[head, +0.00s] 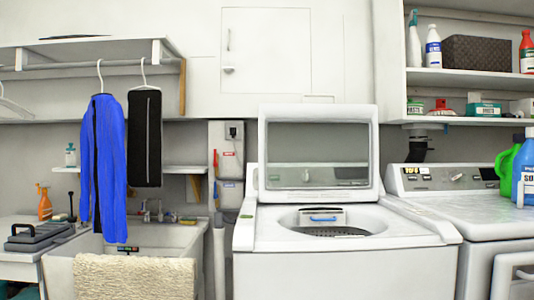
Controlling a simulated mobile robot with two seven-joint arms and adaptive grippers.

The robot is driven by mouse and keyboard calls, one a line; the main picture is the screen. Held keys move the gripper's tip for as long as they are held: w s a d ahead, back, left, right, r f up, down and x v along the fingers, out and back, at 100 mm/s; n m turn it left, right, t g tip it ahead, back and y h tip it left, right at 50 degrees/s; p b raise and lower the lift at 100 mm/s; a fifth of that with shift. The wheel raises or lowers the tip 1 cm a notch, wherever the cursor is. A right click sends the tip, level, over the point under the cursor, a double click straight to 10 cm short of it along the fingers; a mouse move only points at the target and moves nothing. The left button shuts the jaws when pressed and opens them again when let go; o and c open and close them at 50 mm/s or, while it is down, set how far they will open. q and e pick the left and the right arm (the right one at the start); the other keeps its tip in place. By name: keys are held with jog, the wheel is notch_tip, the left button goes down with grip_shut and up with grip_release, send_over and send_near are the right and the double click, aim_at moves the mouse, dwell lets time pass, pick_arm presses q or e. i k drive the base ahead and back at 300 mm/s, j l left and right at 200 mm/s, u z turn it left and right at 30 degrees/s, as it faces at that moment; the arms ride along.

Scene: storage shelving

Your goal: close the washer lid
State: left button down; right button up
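The white washer (345,268) stands at the centre of the head view. Its lid (318,112) is up, standing nearly upright at the back, with a grey window in a white frame. The round tub opening (338,231) shows below it, with a small blue-handled part at its back edge. The control panel is partly hidden behind the lid; a knob shows through the window. Neither of my grippers is in view.
A dryer (440,207) stands to the right with green and blue bottles (525,170) on it. A sink (150,245) with a beige towel and hanging blue and black garments is at left. The space above the washer top is clear.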

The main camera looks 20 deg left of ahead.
aim_at(268, 112)
jog(key=i+j+z, duration=0.15)
jog(key=z, duration=0.35)
jog(key=j+z, duration=0.45)
jog(key=i+j+z, duration=0.2)
jog(key=j, duration=0.35)
jog(key=j+z, duration=0.2)
jog(key=j, duration=0.35)
jog(key=k, duration=0.05)
